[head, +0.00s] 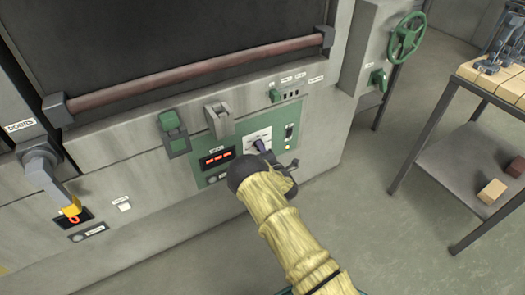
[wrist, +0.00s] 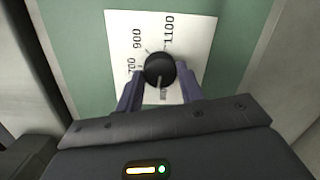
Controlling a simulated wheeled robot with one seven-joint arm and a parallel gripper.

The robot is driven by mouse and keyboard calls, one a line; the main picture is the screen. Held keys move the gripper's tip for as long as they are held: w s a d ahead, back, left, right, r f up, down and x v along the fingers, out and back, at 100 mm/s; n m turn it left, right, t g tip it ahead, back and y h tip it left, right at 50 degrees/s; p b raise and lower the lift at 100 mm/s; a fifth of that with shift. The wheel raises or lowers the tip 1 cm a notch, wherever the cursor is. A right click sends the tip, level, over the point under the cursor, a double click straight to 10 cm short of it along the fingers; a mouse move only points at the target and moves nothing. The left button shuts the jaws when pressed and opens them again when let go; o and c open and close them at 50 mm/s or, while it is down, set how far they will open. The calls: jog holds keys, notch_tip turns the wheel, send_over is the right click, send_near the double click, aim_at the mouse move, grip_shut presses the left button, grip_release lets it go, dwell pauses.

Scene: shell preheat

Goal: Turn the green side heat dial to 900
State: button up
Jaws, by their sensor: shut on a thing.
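The side heat dial is a black round knob (wrist: 160,64) on a white scale plate (wrist: 195,30) marked 700, 900 and 1100. The plate sits on a green panel (wrist: 85,60). A pale line on the knob points toward the bottom of the wrist picture, away from the 900 mark. My gripper (wrist: 159,80) has one purple finger on each side of the knob and is shut on it. In the head view the white plate (head: 251,135) shows, while my gripper (head: 264,149) covers most of the knob.
A red-lit display (head: 217,158) is left of the dial. A pink-brown bar (head: 200,75) runs across the furnace front. A green handwheel (head: 405,37) and a bench (head: 462,150) are at the right, with open floor between.

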jog(key=m+y+b, duration=0.1)
jog(key=m, duration=0.7)
jog(key=m+g+y+b, duration=0.1)
jog(key=m+b, duration=0.1)
jog(key=m, duration=0.6)
jog(key=m+g+y+b, duration=0.1)
jog(key=m+b, duration=0.1)
jog(key=m, duration=0.5)
jog(key=shift+w+d+f+m, duration=0.15)
jog(key=shift+d+m, duration=0.1)
jog(key=shift+m, duration=0.15)
dwell(0.4)
jog(key=o, duration=1)
jog(key=shift+d, duration=0.1)
